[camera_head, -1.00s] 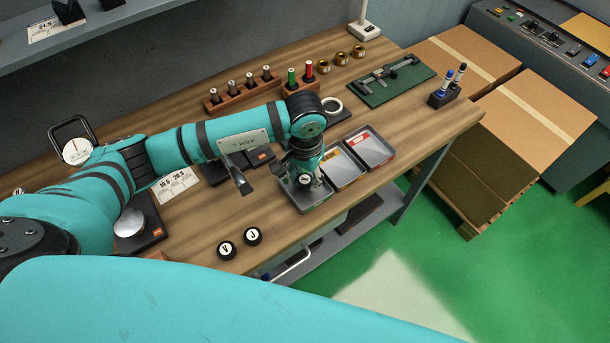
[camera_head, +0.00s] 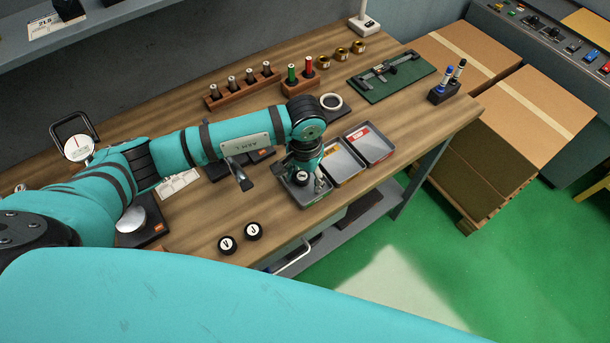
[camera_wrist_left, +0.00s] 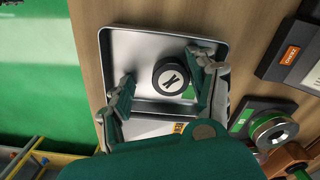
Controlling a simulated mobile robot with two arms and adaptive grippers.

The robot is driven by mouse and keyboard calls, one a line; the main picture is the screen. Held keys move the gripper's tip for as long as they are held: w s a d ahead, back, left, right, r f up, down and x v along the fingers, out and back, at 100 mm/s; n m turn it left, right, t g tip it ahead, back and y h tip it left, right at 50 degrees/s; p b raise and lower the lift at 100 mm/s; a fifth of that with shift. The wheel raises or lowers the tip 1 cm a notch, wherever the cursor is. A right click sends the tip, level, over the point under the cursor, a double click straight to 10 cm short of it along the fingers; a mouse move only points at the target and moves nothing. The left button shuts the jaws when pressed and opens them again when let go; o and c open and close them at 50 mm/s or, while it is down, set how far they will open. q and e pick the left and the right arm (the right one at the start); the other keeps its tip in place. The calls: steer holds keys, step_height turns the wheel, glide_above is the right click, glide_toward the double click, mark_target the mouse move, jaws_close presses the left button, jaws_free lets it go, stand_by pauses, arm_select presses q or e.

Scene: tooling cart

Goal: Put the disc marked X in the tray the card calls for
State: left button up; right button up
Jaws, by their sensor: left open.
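The black disc with a white face marked X (camera_wrist_left: 171,77) lies in the near-left metal tray (camera_wrist_left: 136,45), by its green label (camera_wrist_left: 189,91). In the head view the disc (camera_head: 301,178) shows below my left gripper (camera_head: 311,182), in the same tray (camera_head: 306,203). In the left wrist view my left gripper (camera_wrist_left: 165,92) is open, one finger on each side of the disc, the right one close to it. The middle tray (camera_head: 343,176) has a yellow label; the far-right tray (camera_head: 378,156) has a red one. A printed card (camera_head: 177,185) lies behind my arm, partly hidden and unreadable. My right gripper is not in view.
Discs marked V (camera_head: 227,245) and J (camera_head: 253,231) stand near the bench's front edge. A dial gauge (camera_head: 79,148) stands at the left. Wooden racks with plugs (camera_head: 240,88), a ring (camera_head: 331,102) and a green mat with a caliper (camera_head: 392,77) are behind the trays.

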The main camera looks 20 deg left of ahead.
mark_target(305, 179)
arm_select(q)
steer(key=shift+r+p, duration=0.3)
steer(key=shift+p, duration=0.05)
step_height(305, 179, up, 12)
steer(key=b, duration=0.4)
steer(key=shift+f+b, duration=0.15)
steer(key=shift+b, duration=0.15)
